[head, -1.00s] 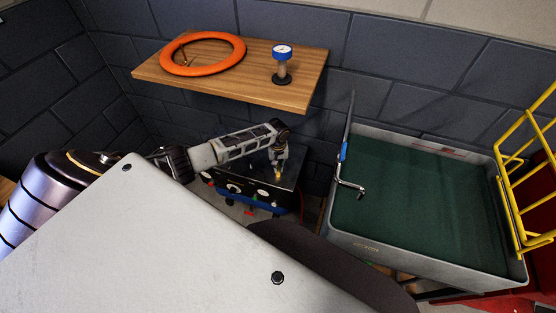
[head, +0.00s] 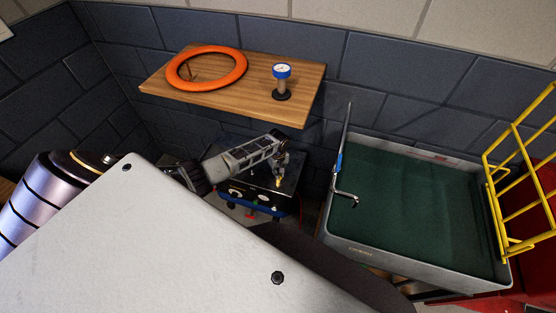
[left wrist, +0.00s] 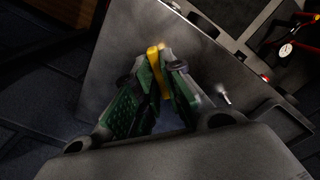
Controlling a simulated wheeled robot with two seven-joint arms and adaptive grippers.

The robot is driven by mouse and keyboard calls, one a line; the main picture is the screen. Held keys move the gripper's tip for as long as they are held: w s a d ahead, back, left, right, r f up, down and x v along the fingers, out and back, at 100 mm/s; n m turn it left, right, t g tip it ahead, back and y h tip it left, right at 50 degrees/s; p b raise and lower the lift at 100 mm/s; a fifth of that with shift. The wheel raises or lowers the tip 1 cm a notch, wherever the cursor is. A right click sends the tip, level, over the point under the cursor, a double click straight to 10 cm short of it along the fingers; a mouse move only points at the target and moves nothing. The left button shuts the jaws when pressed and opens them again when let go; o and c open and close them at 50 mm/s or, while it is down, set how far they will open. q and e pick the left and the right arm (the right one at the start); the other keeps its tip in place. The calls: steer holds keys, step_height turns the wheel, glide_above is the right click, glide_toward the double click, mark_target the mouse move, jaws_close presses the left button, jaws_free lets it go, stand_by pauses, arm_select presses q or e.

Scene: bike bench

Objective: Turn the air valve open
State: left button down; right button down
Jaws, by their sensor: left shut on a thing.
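The air valve shows as a small yellow lever (head: 278,182) at the right part of the compressor unit (head: 237,192), which has a black front panel with dials. My left gripper (head: 277,173) reaches down over it. In the left wrist view, the yellow lever (left wrist: 155,62) sits between the green-padded fingers of the left gripper (left wrist: 160,75), which are shut on it. The valve body beneath the lever is hidden. My right gripper is in neither view.
A wooden shelf (head: 225,103) above holds an orange ring (head: 237,75) and a blue-topped gauge (head: 282,82). A grey tub with a green inside (head: 410,205) stands to the right, with a yellow wire rack (head: 530,150) at its far right.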

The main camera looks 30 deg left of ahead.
arm_select(q)
steer(key=shift+r+n+p, duration=0.15)
steer(key=shift+n+p, duration=0.4)
steer(key=shift+n, duration=0.05)
steer(key=n+p, duration=0.3)
steer(key=n, duration=0.1)
steer(key=shift+n+p, duration=0.45)
steer(key=shift+n, duration=0.55)
steer(key=shift+a, duration=0.1)
steer(key=c, duration=1.5)
jaws_free()
